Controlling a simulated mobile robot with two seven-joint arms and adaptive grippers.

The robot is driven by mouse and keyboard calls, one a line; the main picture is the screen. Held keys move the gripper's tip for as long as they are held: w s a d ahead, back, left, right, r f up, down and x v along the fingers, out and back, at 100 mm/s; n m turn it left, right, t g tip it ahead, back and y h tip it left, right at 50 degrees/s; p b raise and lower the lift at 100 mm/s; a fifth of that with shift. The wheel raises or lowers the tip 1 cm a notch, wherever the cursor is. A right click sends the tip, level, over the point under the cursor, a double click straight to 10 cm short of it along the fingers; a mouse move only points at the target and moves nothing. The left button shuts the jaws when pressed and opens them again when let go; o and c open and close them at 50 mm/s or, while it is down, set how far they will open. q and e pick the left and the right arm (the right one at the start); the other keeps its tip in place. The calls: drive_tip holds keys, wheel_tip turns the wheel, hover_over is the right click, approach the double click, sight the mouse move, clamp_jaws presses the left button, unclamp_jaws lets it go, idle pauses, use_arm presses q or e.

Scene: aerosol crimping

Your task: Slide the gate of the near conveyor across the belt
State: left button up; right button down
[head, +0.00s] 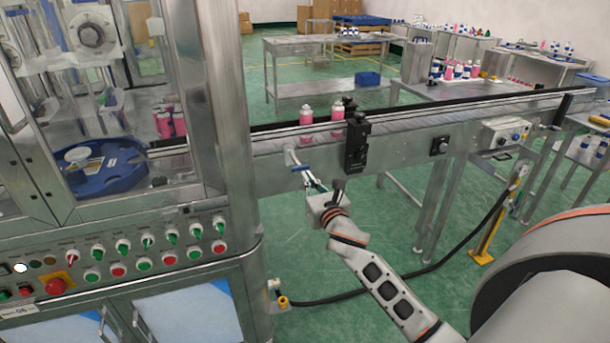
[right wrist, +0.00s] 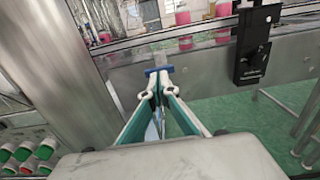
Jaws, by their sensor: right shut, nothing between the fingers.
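The near conveyor (head: 400,148) runs from the machine cabinet to the right, with two pink cans (head: 306,116) standing on its belt. A small blue handle (head: 302,168) on a pale rod (head: 291,156) sticks out from the conveyor's near side; I take it for the gate's handle. The gate plate itself I cannot make out. My right gripper (head: 314,184) is shut and empty, just in front of and below the handle. In the right wrist view the closed fingertips (right wrist: 157,88) are right at the blue handle (right wrist: 159,71); I cannot tell whether they touch. My left gripper is out of view.
A black sensor block (head: 356,142) is mounted on the conveyor's near side, right of the handle. The steel cabinet post (head: 222,120) stands close on the left. A black cable (head: 400,283) hangs below, near a yellow foot (head: 483,257). Green floor under the conveyor is open.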

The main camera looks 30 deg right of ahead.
sight(301, 166)
drive_tip(key=shift+x, duration=1.3)
drive_tip(key=x, duration=0.6)
drive_tip(key=shift+w, duration=0.45)
drive_tip(key=shift+d+r, duration=0.1)
drive_tip(key=shift+s, duration=0.1)
